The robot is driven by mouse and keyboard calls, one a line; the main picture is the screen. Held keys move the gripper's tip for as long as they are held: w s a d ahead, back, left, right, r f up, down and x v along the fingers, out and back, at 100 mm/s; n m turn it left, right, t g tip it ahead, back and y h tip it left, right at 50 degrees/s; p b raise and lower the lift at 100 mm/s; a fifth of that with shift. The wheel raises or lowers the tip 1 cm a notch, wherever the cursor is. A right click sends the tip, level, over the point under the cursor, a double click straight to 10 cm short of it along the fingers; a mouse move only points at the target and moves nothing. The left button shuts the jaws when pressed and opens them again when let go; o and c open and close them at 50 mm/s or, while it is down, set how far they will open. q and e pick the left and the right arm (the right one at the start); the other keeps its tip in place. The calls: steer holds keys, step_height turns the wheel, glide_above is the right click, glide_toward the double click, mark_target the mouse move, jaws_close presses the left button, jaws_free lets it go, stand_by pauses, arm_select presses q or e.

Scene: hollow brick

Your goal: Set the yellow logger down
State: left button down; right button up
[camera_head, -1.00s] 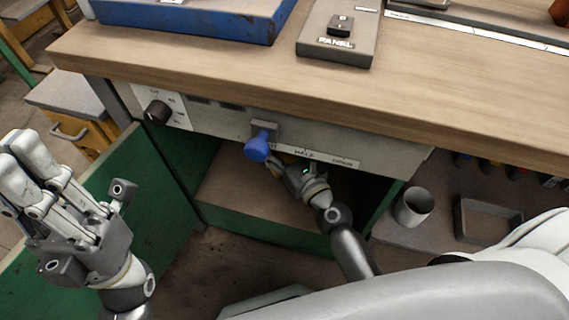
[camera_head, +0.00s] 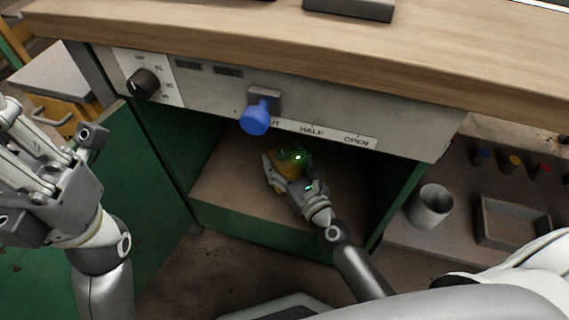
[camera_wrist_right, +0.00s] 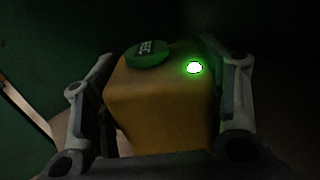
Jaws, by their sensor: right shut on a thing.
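The yellow logger (camera_head: 289,164) is a small yellow block in the open cabinet under the bench. My right gripper (camera_head: 284,172) is shut on it, inside the green-walled compartment. In the right wrist view the logger (camera_wrist_right: 160,105) sits between the two fingers of the right gripper (camera_wrist_right: 160,110). It has a green round cap on top and a lit green light. Its underside is hidden, so I cannot tell whether it touches the shelf (camera_head: 235,195). My left gripper (camera_head: 45,165) is at the left edge, outside the cabinet, with its fingers apart and nothing seen between them.
A blue knob (camera_head: 255,117) sticks out of the grey panel (camera_head: 205,90) above the opening. A black dial (camera_head: 143,83) is to its left. The green door (camera_head: 140,200) stands open at left. A metal cup (camera_head: 430,206) and a tray (camera_head: 512,222) stand at right.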

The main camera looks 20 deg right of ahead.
stand_by(0.3)
steer(key=shift+f, duration=0.2)
steer(key=o, duration=1.2)
steer(key=shift+o, duration=0.2)
steer(key=shift+r, duration=0.25)
steer(key=s, duration=0.3)
steer(key=s+d+b, duration=0.1)
steer(key=s, duration=0.3)
steer(key=s+d, duration=0.1)
steer(key=s, duration=0.3)
steer(key=shift+f, duration=0.1)
steer(key=shift+s+d, duration=0.15)
steer(key=shift+s, duration=0.3)
